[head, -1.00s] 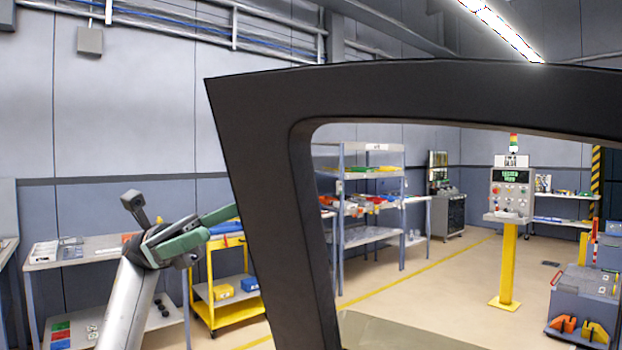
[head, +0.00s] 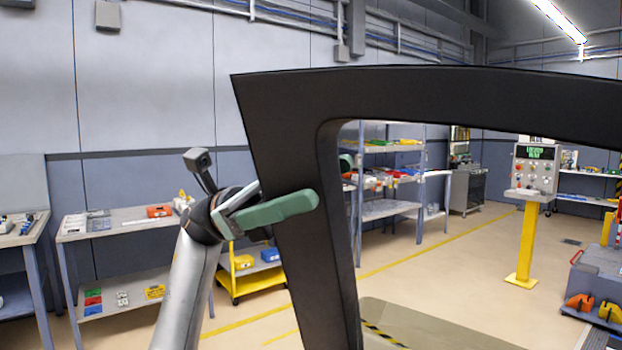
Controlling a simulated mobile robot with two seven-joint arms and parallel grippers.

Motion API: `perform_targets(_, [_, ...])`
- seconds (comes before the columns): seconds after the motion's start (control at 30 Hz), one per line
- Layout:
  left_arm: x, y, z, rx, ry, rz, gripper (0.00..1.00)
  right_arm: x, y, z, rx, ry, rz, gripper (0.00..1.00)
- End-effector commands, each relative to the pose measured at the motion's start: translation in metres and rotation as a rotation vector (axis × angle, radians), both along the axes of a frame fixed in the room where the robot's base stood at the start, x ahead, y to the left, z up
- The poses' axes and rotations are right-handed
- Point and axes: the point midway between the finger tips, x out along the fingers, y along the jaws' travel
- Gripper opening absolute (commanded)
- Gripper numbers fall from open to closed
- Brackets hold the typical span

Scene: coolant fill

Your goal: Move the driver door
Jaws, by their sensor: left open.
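The driver door shows as a dark window frame (head: 300,130) that is close to me and fills much of the view's middle and right. Its upright post slants down on the left, and the room shows through the window opening. My left gripper (head: 331,180) is open around this post. One green finger lies across the near face, and the tip of the other shows through the opening, behind the post. I cannot tell whether either finger touches the post. The door's lower part is out of view. My right gripper is not in view.
A workbench (head: 125,222) with parts and a yellow cart (head: 262,278) stand behind my left arm. Beyond the window are a shelf rack (head: 385,210), a control panel on a yellow post (head: 527,240) and a grey crate (head: 592,285). The floor between them is mostly clear.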

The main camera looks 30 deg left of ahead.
Motion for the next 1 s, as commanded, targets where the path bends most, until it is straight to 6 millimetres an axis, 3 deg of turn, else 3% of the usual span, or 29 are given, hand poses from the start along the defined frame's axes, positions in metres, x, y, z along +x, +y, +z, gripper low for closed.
perform_targets(0.17, [0.0001,-0.0002,-0.0004,0.000,0.000,0.000,0.80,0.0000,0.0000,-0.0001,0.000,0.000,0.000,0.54])
perform_targets(0.87, [0.0000,0.0003,-0.0003,0.000,0.000,0.000,0.02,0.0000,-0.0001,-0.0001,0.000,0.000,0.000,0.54])
perform_targets(1.0, [0.0001,0.0003,-0.0002,0.000,0.000,0.000,0.00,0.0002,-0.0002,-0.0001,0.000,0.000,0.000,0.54])
